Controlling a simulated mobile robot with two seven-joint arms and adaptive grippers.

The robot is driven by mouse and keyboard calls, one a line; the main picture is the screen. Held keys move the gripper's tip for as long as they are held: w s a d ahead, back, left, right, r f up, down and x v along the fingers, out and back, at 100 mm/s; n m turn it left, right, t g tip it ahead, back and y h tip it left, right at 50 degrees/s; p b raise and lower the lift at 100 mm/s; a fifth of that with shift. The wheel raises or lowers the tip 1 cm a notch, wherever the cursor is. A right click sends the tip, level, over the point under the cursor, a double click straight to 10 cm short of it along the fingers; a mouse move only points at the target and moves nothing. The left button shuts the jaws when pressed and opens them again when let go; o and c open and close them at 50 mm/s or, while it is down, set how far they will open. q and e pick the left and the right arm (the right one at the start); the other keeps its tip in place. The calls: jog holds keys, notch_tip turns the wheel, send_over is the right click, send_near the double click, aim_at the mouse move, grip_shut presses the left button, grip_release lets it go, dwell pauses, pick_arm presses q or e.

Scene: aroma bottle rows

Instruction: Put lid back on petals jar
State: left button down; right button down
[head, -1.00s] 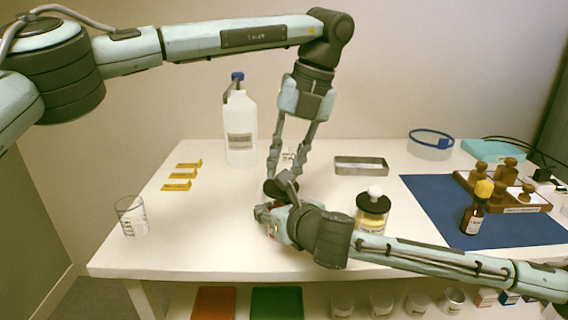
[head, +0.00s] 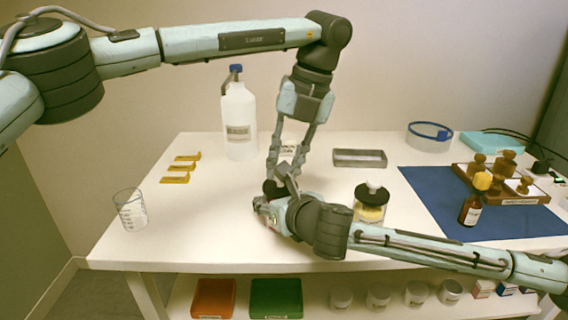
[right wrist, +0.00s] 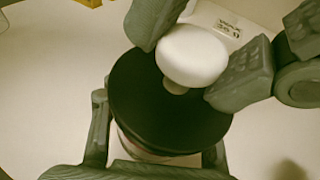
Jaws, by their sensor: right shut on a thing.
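The round black lid (right wrist: 165,108) with a white knob (right wrist: 192,55) covers the mouth of the petals jar (right wrist: 138,150) in the right wrist view. Only a pale pinkish strip of the jar shows under the lid. I cannot tell whether the lid sits fully down. My right gripper (head: 266,208) is shut around the jar, its fingers on both sides of the glass. My left gripper (head: 280,182) points down from above, with a fingertip on each side of the knob. Whether these fingers still press on it is unclear. In the head view my right gripper hides most of the jar.
A similar black-lidded jar (head: 371,214) with yellow contents stands just right of my grippers.

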pick_arm(q)
jog(key=shift+f, duration=0.65)
jog(key=c, duration=1.3)
grip_release()
jog(key=shift+o, duration=0.2)
jog(key=shift+r, duration=0.1)
jog(key=v, duration=1.1)
jog(key=shift+r, duration=0.4)
jog(key=shift+d, duration=0.15)
pick_arm(e)
jog(key=c, duration=0.6)
grip_release()
